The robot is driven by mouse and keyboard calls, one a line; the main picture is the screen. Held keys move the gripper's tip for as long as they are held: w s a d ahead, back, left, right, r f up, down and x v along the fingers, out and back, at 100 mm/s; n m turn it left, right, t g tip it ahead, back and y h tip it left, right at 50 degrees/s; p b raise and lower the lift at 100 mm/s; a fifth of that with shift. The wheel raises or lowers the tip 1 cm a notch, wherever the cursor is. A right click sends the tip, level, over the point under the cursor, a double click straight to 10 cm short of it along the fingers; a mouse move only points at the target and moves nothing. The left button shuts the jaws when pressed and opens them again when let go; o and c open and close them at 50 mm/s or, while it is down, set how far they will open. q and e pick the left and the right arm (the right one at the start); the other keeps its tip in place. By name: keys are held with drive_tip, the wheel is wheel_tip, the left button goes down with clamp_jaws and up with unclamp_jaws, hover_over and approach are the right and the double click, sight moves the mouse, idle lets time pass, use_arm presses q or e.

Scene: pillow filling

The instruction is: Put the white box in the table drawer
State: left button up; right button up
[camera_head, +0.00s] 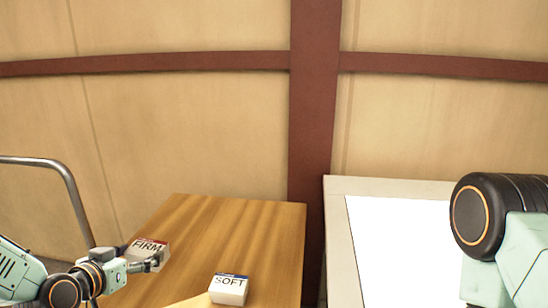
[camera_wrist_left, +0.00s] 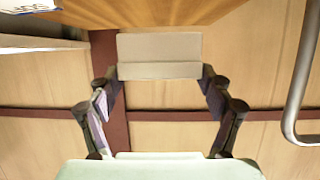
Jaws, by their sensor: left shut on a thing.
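My left gripper (camera_head: 155,262) is shut on a white box marked FIRM with a red band (camera_head: 149,248), at the left edge of the wooden table (camera_head: 235,225). In the left wrist view the box shows as a pale block (camera_wrist_left: 160,55) between the two fingertips of my left gripper (camera_wrist_left: 160,78). I cannot tell whether it touches the table. A second white box marked SOFT with a blue band (camera_head: 229,290) sits on the table's near part. No drawer can be made out clearly. My right gripper is out of view.
A pale wooden edge (camera_head: 188,301) shows at the table's near left. A light-framed white panel (camera_head: 400,235) stands at right, behind my right arm. A curved metal rail (camera_head: 70,185) stands at left. The table's middle and back are clear.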

use_arm(q)
drive_tip(key=s+d+r+m+g+h, duration=0.1)
drive_tip(key=s+d+m+g+h, duration=0.4)
drive_tip(key=s+d+m+h, duration=0.4)
drive_tip(key=s+d, duration=0.4)
drive_tip(key=d, duration=0.2)
drive_tip(key=shift+s+d+m, duration=0.3)
drive_tip(key=shift+d, duration=0.1)
drive_tip(key=shift+f+g, duration=0.1)
drive_tip(key=shift+g, duration=0.3)
